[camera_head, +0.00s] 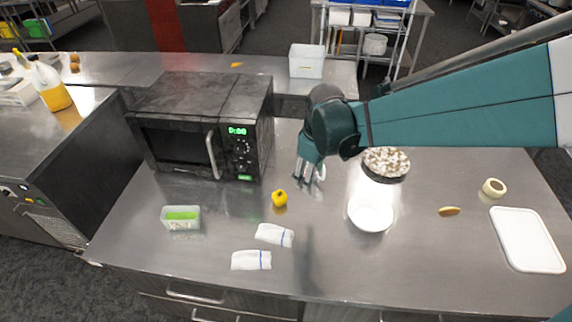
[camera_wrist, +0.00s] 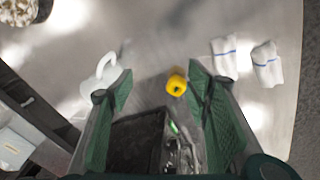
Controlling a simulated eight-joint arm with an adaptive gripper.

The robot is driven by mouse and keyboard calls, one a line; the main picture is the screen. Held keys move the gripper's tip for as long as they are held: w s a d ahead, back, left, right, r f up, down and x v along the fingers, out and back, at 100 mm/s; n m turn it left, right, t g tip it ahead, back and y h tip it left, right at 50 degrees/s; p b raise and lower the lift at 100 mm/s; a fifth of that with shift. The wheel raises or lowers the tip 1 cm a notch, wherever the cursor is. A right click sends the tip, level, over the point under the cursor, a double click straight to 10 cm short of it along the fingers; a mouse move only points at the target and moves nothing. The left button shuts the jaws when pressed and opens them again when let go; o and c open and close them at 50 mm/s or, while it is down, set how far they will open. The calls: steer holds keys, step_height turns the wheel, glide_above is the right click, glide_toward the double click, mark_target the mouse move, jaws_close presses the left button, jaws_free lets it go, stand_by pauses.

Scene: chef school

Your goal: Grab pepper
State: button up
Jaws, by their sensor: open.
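A small yellow pepper (camera_head: 279,198) lies on the steel counter, in front of the microwave's right side. It also shows in the wrist view (camera_wrist: 176,85), ahead of the fingers and between their lines. My gripper (camera_head: 311,176) is open and empty, above the counter to the right of and behind the pepper in the head view. In the wrist view my gripper (camera_wrist: 160,92) has its two green fingers spread wide, with nothing between them touching. The pepper is fully visible.
A black microwave (camera_head: 205,125) stands left of the gripper. A white bowl (camera_head: 370,215) and a dark pan of pale pieces (camera_head: 386,163) are to the right. Two folded white cloths (camera_head: 274,235) lie in front, near a clear tub (camera_head: 181,217). A white board (camera_head: 527,240) lies far right.

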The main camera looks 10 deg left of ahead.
mark_target(280, 194)
steer(key=a+f+n+p, duration=0.1)
steer(key=a+f, duration=0.1)
steer(key=a, duration=0.1)
steer(key=w+a+f+n+g+p, duration=0.1)
steer(key=a+f, duration=0.2)
steer(key=w+a+f+n, duration=0.1)
steer(key=a+f+n, duration=0.1)
steer(key=a, duration=0.1)
steer(key=shift+a+f+g+h+p, duration=0.15)
steer(key=shift+a+g+h+p, duration=0.15)
steer(key=shift+a+p, duration=0.1)
steer(key=shift+a+f, duration=0.2)
steer(key=shift+f, duration=0.1)
steer(key=shift+f, duration=0.1)
steer(key=shift+f, duration=1.2)
steer(key=shift+w+a+f, duration=0.1)
steer(key=shift+w+f, duration=0.05)
steer(key=shift+f, duration=2.45)
steer(key=shift+c, duration=0.6)
steer(key=c, duration=0.9)
